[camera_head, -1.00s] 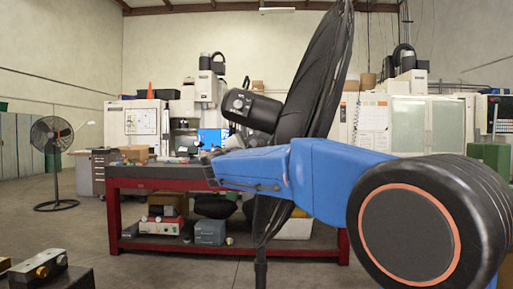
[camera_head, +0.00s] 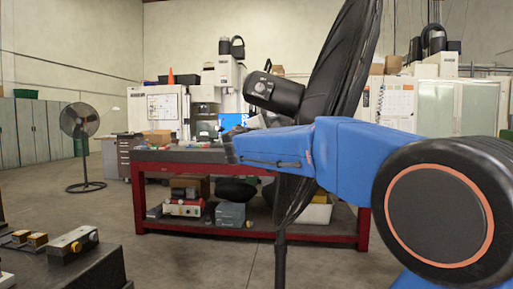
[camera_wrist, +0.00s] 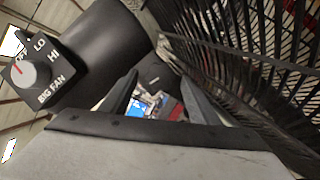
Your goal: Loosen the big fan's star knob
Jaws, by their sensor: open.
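The big fan's round black cage (camera_head: 345,75) stands edge-on in the head view, with its black motor housing (camera_head: 275,92) to the left. In the wrist view the housing (camera_wrist: 105,45) fills the upper left and the cage (camera_wrist: 245,70) the right. A switch box (camera_wrist: 45,75) marked BIG FAN carries a grey dial with a red line. My gripper (camera_wrist: 159,70) is open, its fingers between housing and cage, with a dark part of the fan just beyond the tips. I cannot make out the star knob. In the head view my arm hides most of the gripper.
A red workbench (camera_head: 250,238) with boxes on its lower shelf stands behind the fan. A smaller fan (camera_head: 80,122) stands far left. A dark block (camera_head: 75,270) with metal fittings is near at lower left. Open floor lies between.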

